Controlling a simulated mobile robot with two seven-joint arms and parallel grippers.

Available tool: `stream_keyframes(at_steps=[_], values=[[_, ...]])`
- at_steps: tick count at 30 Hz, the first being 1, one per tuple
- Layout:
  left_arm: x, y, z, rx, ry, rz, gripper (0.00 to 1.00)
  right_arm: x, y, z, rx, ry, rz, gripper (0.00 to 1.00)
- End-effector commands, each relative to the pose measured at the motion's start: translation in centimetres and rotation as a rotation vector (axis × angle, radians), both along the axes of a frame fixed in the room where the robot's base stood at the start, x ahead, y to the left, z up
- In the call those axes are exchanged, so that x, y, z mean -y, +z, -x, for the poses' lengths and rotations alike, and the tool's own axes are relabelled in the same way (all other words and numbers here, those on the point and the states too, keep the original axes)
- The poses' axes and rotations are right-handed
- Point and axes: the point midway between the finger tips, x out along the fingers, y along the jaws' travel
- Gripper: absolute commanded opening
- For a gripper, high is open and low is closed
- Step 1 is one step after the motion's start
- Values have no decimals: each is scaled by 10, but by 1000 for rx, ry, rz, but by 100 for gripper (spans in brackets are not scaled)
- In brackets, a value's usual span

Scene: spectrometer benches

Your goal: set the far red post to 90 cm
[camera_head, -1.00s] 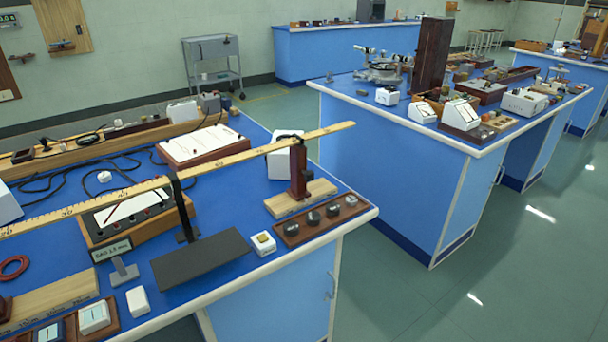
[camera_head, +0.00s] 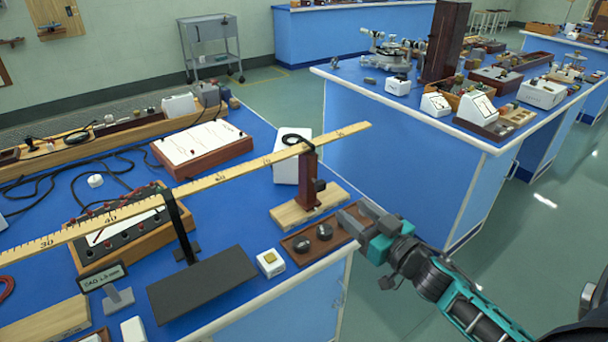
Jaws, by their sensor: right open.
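The red post (camera_head: 308,182) stands upright on a pale wooden base (camera_head: 318,207) near the right end of the bench. A dark knob shows on its right side. The long yellow metre rule (camera_head: 230,172) passes over its top, near the rule's far end. The figures there are too small to read surely; 30 and 40 show further left. A black support (camera_head: 178,220) also stands under the rule. My right gripper (camera_head: 356,216) is open and empty, just right of the post's base, over the right end of the weight tray. My left gripper is out of view.
The wooden tray (camera_head: 294,254) with dark round weights lies in front of the post, partly hidden by my gripper. A white block (camera_head: 270,263) and a dark grey plate (camera_head: 203,284) are to its left. A white board (camera_head: 284,166) stands behind the post.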

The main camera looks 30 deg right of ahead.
Motion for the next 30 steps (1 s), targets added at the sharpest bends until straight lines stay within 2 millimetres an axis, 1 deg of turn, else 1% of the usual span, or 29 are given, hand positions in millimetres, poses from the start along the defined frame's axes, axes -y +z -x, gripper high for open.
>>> stream_keyframes(at_steps=[5, 15, 21, 25, 30], values=[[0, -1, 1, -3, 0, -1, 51, -1, 1, -19, 5, 2, -1, 51], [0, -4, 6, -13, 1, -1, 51, -6, 1, -78, 4, 0, 0, 51], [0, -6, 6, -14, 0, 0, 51, -8, 0, -107, 2, 0, -1, 51], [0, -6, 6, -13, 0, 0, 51, -10, 0, -119, 1, 0, -2, 51], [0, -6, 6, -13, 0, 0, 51, -10, 0, -126, 0, 0, -2, 51]])
